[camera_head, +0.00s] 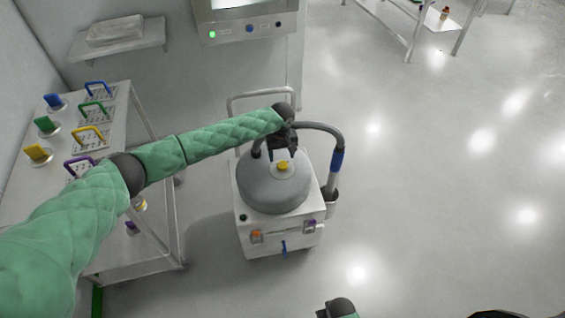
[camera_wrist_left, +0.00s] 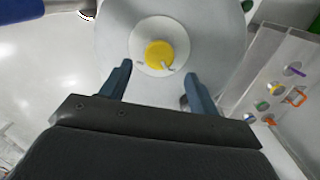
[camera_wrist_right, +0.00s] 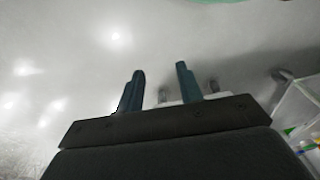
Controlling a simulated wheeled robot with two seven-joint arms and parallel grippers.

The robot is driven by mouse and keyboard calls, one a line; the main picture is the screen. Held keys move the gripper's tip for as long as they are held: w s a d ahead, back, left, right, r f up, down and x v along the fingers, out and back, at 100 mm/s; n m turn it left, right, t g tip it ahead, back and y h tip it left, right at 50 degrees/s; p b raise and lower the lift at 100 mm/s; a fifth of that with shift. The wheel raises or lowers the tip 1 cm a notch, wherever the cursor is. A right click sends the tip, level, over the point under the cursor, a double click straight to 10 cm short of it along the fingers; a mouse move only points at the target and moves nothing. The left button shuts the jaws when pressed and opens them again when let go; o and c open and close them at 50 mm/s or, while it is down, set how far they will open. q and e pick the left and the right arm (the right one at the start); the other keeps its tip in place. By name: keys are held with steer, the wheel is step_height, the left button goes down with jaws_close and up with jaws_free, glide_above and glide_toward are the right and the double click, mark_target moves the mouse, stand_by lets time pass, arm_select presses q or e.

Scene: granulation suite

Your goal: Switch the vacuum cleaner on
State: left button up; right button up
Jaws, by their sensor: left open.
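The vacuum cleaner (camera_head: 272,195) has a grey domed lid on a white box body. It stands on the floor in the middle of the head view. A yellow round knob (camera_head: 283,166) sits on a pale disc on top of the lid. In the left wrist view the yellow knob (camera_wrist_left: 160,54) lies just beyond and between the fingertips. My left gripper (camera_wrist_left: 157,75) is open and empty above the lid, pointing down at it. My right gripper (camera_wrist_right: 160,80) is open and empty, pointing at bare floor. In the head view only part of the right arm shows, at the bottom edge.
A trolley (camera_head: 118,215) with coloured handles stands at the left. A hose (camera_head: 325,129) curves over the cleaner's right side. A push handle (camera_head: 250,95) rises behind it. A wall panel (camera_head: 248,29) with a green light is at the back.

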mark_target(282, 164)
arm_select(q)
steer(key=f, duration=0.2)
steer(key=f+p, duration=0.1)
steer(key=shift+s+d+f, duration=0.15)
steer(key=shift+s+f, duration=0.1)
steer(key=shift+f, duration=0.1)
steer(key=shift+w+f, duration=0.1)
steer(key=shift+f, duration=0.3)
arm_select(e)
steer(key=f, duration=0.3)
steer(key=shift+s+d, duration=0.3)
steer(key=shift+d, duration=0.1)
arm_select(q)
steer(key=shift+r, duration=0.1)
steer(key=c, duration=1)
steer(key=shift+o, duration=0.2)
